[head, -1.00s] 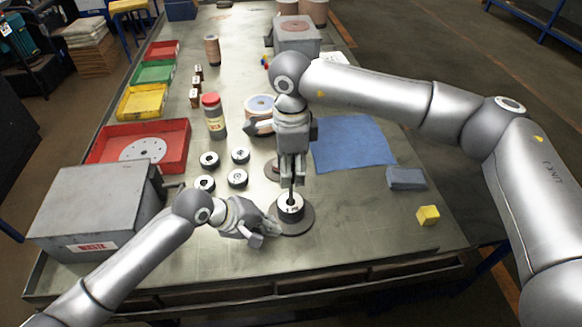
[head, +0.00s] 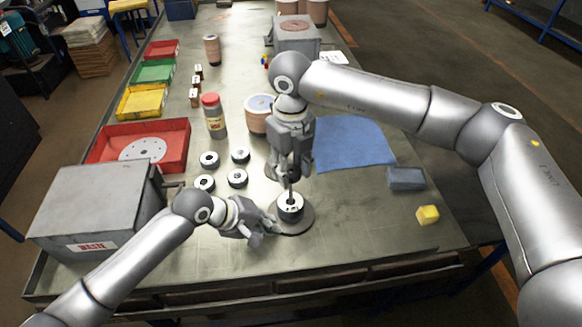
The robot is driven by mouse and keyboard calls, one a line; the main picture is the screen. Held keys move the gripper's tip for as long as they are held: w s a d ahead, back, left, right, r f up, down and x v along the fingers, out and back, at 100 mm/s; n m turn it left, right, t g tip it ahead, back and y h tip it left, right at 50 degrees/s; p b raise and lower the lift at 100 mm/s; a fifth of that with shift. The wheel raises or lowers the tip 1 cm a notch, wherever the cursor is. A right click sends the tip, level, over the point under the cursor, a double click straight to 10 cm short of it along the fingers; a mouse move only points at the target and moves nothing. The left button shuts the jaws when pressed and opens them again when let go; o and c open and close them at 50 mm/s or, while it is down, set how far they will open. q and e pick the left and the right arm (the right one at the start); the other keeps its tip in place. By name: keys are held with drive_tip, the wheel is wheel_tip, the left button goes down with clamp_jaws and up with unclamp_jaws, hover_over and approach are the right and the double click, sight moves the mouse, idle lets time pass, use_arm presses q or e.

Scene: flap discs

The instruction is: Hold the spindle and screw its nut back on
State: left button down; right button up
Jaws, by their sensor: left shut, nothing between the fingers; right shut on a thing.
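The spindle (head: 290,208) stands upright on a round dark base plate (head: 304,225) near the front of the bench. It carries a short black stack with a pale top. My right gripper (head: 289,187) points straight down over the middle of it, fingers shut on the nut at the top. The nut itself is hidden by the fingers. My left gripper (head: 268,231) is shut and empty, low at the left edge of the base plate. I cannot tell whether it touches the plate or the spindle.
Several black-rimmed discs (head: 237,178) lie left of the spindle. A red tray (head: 174,151), a grey box (head: 92,208), a jar (head: 214,115) and a tub (head: 258,113) stand around. A blue cloth (head: 352,143), a grey-blue block (head: 406,178) and a yellow cube (head: 428,214) lie to the right.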

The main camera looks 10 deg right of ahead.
drive_tip(key=m, duration=0.7)
drive_tip(key=shift+s+f, duration=0.1)
drive_tip(key=shift+f, duration=0.05)
drive_tip(key=m, duration=0.4)
drive_tip(key=shift+m, duration=0.3)
drive_tip(key=m, duration=0.3)
drive_tip(key=shift+f, duration=0.1)
drive_tip(key=o, duration=0.8)
drive_tip(key=shift+c, duration=0.2)
